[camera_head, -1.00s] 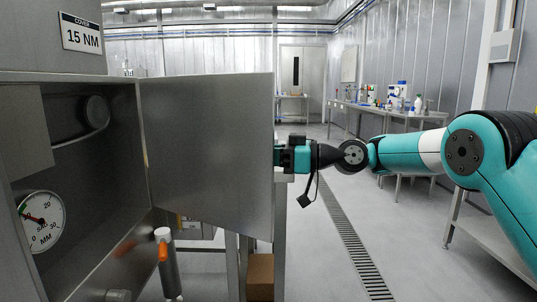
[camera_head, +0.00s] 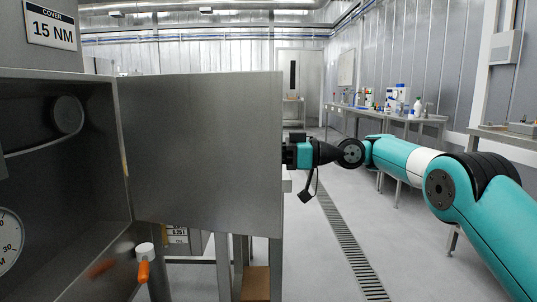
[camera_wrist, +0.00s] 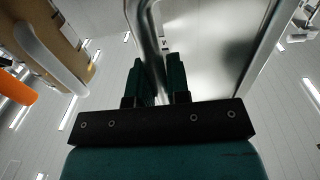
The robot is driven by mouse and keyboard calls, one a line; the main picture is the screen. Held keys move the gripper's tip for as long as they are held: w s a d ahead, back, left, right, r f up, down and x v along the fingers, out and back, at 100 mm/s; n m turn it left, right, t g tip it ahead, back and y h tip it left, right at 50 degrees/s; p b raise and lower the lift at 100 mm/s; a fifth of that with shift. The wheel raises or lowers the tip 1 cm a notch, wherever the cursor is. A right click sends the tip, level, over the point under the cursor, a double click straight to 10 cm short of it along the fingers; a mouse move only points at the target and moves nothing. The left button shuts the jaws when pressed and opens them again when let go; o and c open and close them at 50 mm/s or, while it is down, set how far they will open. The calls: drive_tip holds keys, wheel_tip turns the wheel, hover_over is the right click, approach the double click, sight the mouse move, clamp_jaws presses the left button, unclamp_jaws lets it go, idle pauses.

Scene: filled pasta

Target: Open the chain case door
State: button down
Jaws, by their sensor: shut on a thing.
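The chain case door (camera_head: 205,150) is a flat grey metal panel, hinged on its left edge and swung wide open to the right of the case (camera_head: 60,262). The dark inside of the case shows. My gripper (camera_head: 290,155) is at the door's free right edge, its fingertips hidden behind the panel. In the wrist view the gripper (camera_wrist: 160,78) is shut on a curved metal handle (camera_wrist: 149,35) beside the door's shiny face (camera_wrist: 215,50). The handle cannot be seen in the head view.
A gauge (camera_head: 8,240) and a round dark part (camera_head: 67,115) are inside the case. A white-and-orange lever (camera_head: 144,265) stands below the door. A bench with bottles (camera_head: 400,112) is along the right wall. The floor with a drain (camera_head: 345,240) is clear.

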drive_tip(key=shift+s+a, duration=0.1)
drive_tip(key=c, duration=1.1)
unclamp_jaws()
